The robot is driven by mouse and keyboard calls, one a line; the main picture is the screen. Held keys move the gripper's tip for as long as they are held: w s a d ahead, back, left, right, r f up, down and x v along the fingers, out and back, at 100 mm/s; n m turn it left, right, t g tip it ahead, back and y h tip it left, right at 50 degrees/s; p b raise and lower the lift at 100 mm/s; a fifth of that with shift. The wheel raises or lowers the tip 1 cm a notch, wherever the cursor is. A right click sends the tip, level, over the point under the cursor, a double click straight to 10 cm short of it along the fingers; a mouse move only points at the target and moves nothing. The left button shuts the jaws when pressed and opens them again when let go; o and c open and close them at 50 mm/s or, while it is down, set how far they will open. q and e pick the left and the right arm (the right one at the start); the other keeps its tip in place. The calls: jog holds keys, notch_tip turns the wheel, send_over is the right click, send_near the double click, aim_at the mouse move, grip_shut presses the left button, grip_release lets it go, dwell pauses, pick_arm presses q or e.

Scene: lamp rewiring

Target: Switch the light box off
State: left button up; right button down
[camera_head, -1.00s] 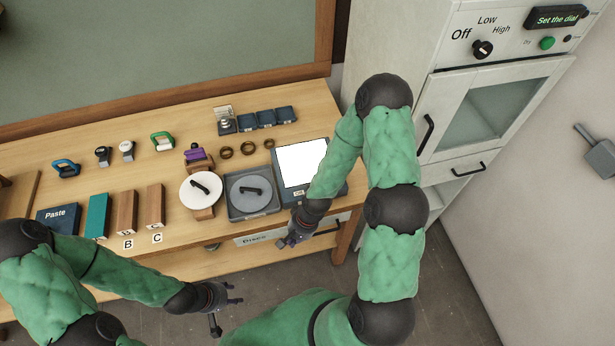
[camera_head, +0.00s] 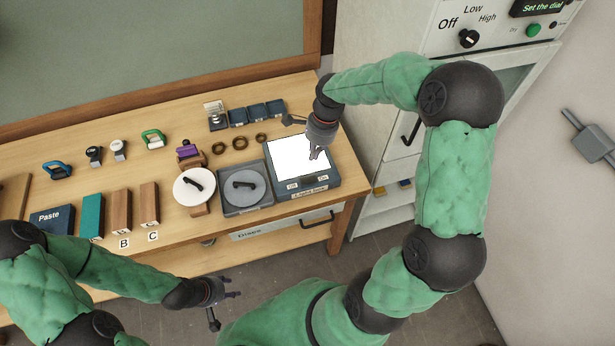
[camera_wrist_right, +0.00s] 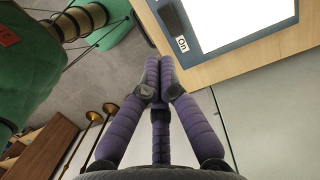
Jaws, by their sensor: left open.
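The light box (camera_head: 333,184) is a dark box with a glowing white top, at the right end of the workbench. Its front strip has Off and On labels with a dark switch (camera_head: 308,182) between them. My right gripper (camera_head: 315,156) is over the glowing panel, pointing down; in the right wrist view its purple fingers (camera_wrist_right: 158,65) meet at the tips with nothing between them. That view also shows the On label (camera_wrist_right: 182,44) and part of the light box (camera_wrist_right: 222,47). My left gripper (camera_head: 231,296) is open and empty in front of the bench.
A round grey disc in a tray (camera_head: 245,188) stands just left of the light box. Small dark boxes (camera_head: 257,112) and rings sit behind. A white cabinet (camera_head: 405,80) with a dial stands to the right. Floor in front of the bench is free.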

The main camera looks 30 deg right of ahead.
aim_at(306, 182)
jog(key=shift+d+r+m, duration=0.2)
jog(key=shift+r+m, duration=0.1)
jog(key=shift+r, duration=0.15)
jog(key=shift+f, duration=0.1)
jog(key=f, duration=0.4)
jog(key=a+f, duration=0.1)
jog(key=f, duration=0.4)
jog(key=a+f, duration=0.1)
jog(key=f, duration=0.3)
jog(key=shift+w+a+f, duration=0.15)
jog(key=shift+w+f, duration=0.1)
jog(key=shift+f, duration=0.1)
